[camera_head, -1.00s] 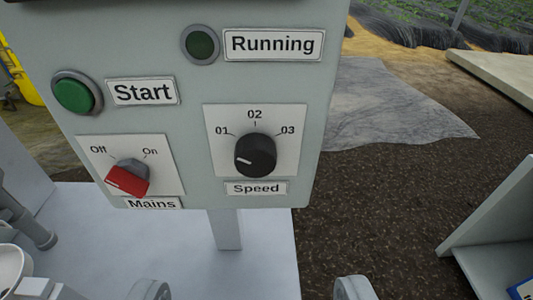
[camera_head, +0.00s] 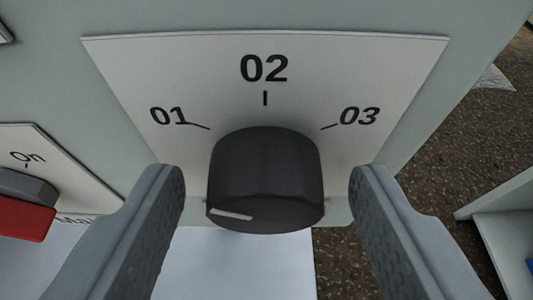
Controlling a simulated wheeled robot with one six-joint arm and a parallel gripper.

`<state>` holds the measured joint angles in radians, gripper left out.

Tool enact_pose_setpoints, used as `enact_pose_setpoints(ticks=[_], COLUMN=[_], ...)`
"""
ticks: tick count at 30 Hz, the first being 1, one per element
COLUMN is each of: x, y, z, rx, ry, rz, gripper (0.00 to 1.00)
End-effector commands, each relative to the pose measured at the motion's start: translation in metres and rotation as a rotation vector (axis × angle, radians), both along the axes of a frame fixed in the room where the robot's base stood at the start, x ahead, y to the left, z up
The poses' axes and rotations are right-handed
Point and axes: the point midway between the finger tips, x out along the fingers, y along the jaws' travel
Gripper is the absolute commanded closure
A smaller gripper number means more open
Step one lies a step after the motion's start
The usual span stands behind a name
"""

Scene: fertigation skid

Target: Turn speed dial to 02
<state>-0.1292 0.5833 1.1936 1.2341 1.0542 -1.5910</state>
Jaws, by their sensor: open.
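The black speed dial (camera_head: 265,175) sits on a white label plate (camera_head: 340,75) marked 01, 02 and 03. 02 is at the top, 01 at upper left and 03 at upper right. The dial's white pointer line (camera_head: 232,214) lies on the left of its front face and points left, nearer the 01 side than 02. My gripper (camera_head: 267,182) is open, with one finger on each side of the dial. A gap shows between each finger and the dial in the picture; contact is not visible.
The red mains switch (camera_head: 25,218) is at the left edge, beside my left finger. A grey-white shelf-like panel (camera_head: 505,215) stands at the right. Brown ground (camera_head: 460,135) lies between it and the control box.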

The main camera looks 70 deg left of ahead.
Motion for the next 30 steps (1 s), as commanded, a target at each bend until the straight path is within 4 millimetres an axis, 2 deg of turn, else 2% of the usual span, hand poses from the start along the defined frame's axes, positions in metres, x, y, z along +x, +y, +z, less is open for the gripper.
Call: enact_pose_setpoints(ticks=[11, 15, 18, 30], x=[0.0014, 0.0013, 0.0014, 0.0024], y=[0.0037, 0.0036, 0.0035, 0.003], z=[-0.0022, -0.0021, -0.0021, -0.0026], rx=[0.0, 0.0, 0.0, 0.026], ry=[0.0, 0.0, 0.0, 0.073], rz=[0.0, 0.0, 0.0, -0.001], gripper=[0.45, 0.72, 0.87, 0.87])
